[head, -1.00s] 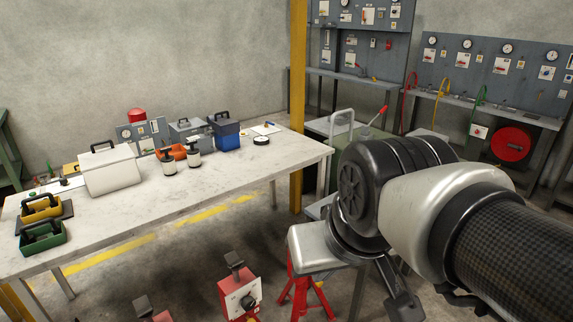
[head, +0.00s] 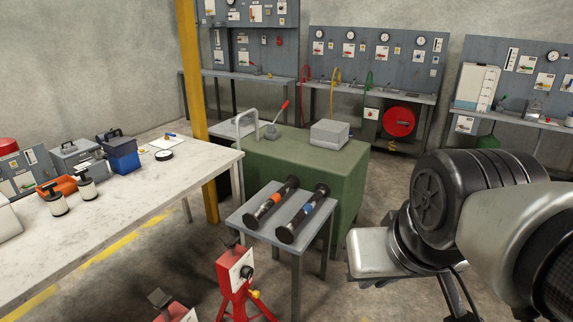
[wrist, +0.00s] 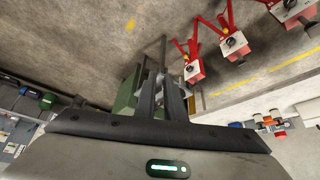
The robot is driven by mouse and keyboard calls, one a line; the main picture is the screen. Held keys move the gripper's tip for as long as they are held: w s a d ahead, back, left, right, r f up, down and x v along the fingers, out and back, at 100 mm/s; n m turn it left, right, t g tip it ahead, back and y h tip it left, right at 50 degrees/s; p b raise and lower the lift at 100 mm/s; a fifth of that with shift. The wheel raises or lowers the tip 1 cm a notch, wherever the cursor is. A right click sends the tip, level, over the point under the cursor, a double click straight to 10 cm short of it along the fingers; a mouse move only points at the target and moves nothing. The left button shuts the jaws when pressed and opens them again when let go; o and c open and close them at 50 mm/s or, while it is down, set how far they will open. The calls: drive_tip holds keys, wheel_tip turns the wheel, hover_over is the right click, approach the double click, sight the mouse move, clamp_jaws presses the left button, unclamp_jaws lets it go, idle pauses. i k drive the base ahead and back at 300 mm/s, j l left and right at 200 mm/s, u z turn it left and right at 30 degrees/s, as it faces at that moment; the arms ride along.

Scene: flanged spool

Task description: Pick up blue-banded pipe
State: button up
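The blue-banded pipe (head: 298,218) is a dark spool with a flange at each end and a blue band near its middle. It lies on a small grey table (head: 243,218) in the head view, slanting from near left to far right. An orange-banded pipe (head: 272,204) lies beside it on the left, roughly parallel and apart. My arm is at the right of the head view, away from the table. My gripper (wrist: 163,72) shows in the wrist view with its dark fingers close together; whether they are open is unclear. No pipe is clearly visible there.
A green cabinet (head: 345,170) with a grey box (head: 330,134) stands behind the small table. A long workbench (head: 110,215) with tools is at the left. A red stand (head: 233,280) is in front. A yellow post (head: 190,90) rises between bench and cabinet.

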sight(285, 235)
drive_tip(key=i+u, duration=0.1)
drive_tip(key=u, duration=0.4)
drive_tip(key=i+l+u, duration=0.1)
drive_tip(key=u, duration=0.35)
drive_tip(key=i+l+u, duration=0.2)
drive_tip(key=l, duration=0.15)
drive_tip(key=l+u, duration=0.25)
drive_tip(key=i+l+u, duration=0.2)
drive_tip(key=l, duration=0.3)
drive_tip(key=i+l+u, duration=0.1)
drive_tip(key=l+u, duration=0.2)
drive_tip(key=l, duration=1.55)
drive_tip(key=i+l, duration=0.15)
drive_tip(key=l, duration=1.3)
drive_tip(key=i+u, duration=0.05)
drive_tip(key=i, duration=0.05)
